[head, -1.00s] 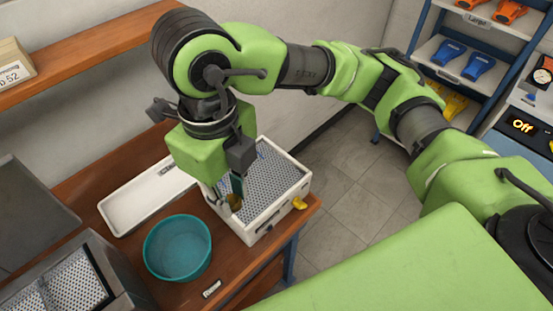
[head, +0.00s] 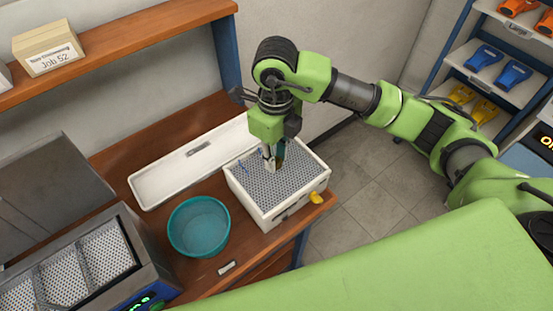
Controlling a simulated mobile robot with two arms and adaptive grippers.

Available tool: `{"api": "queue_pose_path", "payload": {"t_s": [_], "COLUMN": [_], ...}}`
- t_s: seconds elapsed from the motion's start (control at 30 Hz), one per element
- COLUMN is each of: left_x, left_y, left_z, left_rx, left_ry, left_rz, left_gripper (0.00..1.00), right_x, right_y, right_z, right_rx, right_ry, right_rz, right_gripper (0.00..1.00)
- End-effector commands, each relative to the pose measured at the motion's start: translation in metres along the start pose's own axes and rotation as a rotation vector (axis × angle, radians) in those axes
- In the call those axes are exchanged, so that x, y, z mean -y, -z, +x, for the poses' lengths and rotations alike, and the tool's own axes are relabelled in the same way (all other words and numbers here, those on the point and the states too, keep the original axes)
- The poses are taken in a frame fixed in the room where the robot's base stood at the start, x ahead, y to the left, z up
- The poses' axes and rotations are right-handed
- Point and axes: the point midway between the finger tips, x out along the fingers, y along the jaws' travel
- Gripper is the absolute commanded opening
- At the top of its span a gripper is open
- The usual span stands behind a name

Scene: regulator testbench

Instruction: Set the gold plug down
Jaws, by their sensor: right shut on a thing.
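My right gripper (head: 272,165) points down over the perforated grey tray surface (head: 300,180) of the white box (head: 285,210). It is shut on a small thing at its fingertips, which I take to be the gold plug. The plug is mostly hidden by the fingers and too small to make out clearly. The fingertips are low, over the middle to back part of the surface. I cannot tell whether the plug touches it. My left gripper is not in view.
Left of the box are a teal bowl (head: 199,227) and a long white lid (head: 180,170). An open machine with mesh baskets (head: 105,250) stands at lower left. A shelf with a labelled carton (head: 48,48) is above.

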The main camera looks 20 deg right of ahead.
Motion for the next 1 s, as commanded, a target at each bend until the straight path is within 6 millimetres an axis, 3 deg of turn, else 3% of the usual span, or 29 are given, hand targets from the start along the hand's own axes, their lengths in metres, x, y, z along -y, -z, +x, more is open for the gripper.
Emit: {"api": "queue_pose_path", "payload": {"t_s": [0.23, 0.67, 0.7, 0.77, 1.0], "left_x": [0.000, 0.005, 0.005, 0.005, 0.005], "left_y": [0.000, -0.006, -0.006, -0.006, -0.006], "left_z": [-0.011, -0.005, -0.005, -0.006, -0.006], "left_rx": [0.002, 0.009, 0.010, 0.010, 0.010], "left_ry": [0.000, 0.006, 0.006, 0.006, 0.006], "left_rz": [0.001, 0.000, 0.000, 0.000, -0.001], "left_gripper": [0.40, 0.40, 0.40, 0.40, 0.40], "right_x": [0.004, 0.004, 0.004, 0.004, 0.004], "right_y": [-0.001, -0.001, -0.001, -0.001, -0.001], "right_z": [0.032, 0.040, 0.040, 0.039, 0.039], "right_rx": [-0.003, 0.000, 0.000, -0.001, -0.001], "right_ry": [-0.001, 0.001, 0.001, 0.000, 0.000], "right_rz": [0.002, 0.002, 0.002, 0.002, 0.002], "right_gripper": [0.00, 0.00, 0.23, 0.38, 0.38]}}
